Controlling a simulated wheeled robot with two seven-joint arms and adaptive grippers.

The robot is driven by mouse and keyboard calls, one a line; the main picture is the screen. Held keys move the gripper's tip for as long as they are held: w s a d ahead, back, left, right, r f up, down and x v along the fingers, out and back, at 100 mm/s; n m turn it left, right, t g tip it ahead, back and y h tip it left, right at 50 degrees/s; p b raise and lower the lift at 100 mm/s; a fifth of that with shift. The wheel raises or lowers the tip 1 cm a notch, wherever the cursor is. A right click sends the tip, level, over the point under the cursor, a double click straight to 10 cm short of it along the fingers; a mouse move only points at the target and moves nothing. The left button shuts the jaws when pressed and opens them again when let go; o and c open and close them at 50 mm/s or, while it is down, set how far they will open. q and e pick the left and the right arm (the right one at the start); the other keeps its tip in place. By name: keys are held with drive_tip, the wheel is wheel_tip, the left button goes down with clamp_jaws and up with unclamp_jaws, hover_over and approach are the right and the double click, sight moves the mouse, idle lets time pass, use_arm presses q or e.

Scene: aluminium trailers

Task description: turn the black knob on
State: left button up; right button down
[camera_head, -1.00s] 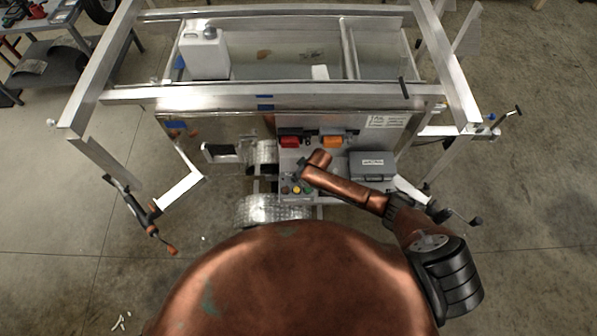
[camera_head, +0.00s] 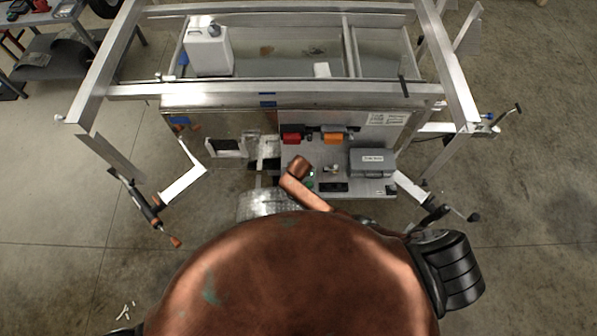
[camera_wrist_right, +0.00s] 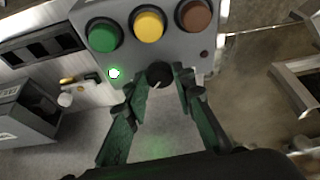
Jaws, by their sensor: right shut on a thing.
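In the right wrist view, the black knob (camera_wrist_right: 159,73) sits on the lower edge of a grey control box (camera_wrist_right: 178,50), its pale mark pointing down and slightly left. My right gripper (camera_wrist_right: 161,84) is shut on the knob, one green-padded finger on each side. A small lamp (camera_wrist_right: 113,73) left of the knob glows green, and a dark red lamp (camera_wrist_right: 205,54) on the right looks unlit. The green glow also shows in the head view, beside my copper right arm, which hides the knob there. My left gripper is not in view.
Green (camera_wrist_right: 104,35), yellow (camera_wrist_right: 148,23) and brown-red (camera_wrist_right: 195,15) buttons line the box above the knob. In the head view, a grey case (camera_head: 372,162) stands right on the panel, with red (camera_head: 292,138) and orange (camera_head: 334,137) parts behind. Aluminium frame bars surround the panel.

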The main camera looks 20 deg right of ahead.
drive_tip(key=shift+a+m, duration=0.1)
drive_tip(key=shift+m, duration=0.3)
drive_tip(key=c, duration=1.6)
unclamp_jaws()
drive_tip(key=v, duration=1.2)
drive_tip(key=shift+a, duration=0.15)
